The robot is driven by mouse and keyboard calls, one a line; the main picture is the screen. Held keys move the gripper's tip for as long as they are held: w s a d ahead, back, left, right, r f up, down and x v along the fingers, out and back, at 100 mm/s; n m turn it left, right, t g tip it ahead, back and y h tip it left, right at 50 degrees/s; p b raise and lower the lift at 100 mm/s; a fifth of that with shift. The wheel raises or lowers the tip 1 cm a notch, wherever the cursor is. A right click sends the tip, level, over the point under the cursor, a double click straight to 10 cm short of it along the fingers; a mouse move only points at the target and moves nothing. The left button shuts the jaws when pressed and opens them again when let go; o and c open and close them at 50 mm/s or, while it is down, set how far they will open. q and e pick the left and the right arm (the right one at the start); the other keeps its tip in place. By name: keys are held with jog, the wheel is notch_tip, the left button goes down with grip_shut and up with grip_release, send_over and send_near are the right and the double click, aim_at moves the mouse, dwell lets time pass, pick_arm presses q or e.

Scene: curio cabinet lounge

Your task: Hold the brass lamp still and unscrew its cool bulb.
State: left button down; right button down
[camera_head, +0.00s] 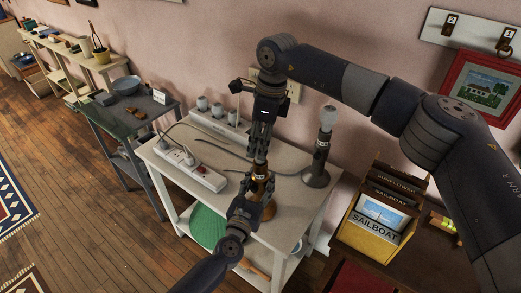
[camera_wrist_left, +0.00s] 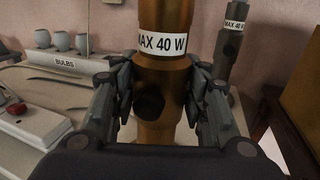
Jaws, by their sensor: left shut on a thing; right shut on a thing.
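The brass lamp (camera_head: 268,209) stands upright on the white table; its stem (camera_wrist_left: 163,78), with a "MAX 40 W" label and a black knob, fills the middle of the left wrist view. My left gripper (camera_head: 256,196) is shut around this stem, one finger on each side (camera_wrist_left: 163,95). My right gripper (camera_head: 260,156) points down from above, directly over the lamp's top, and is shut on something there. The bulb at the lamp's top is hidden by the right fingers, so I cannot see it clearly.
A dark lamp (camera_head: 317,177) with a pale bulb (camera_head: 328,117) stands to the right. A bulb holder (camera_head: 213,122) labelled "BULBS" in the left wrist view (camera_wrist_left: 66,64) is at the back. A power strip (camera_head: 205,177) lies left. A record crate (camera_head: 362,238) stands right of the table.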

jog(key=n, duration=0.2)
jog(key=shift+f+n, duration=0.1)
jog(key=shift+n, duration=0.2)
jog(key=c, duration=0.9)
grip_release()
jog(key=shift+d, duration=0.1)
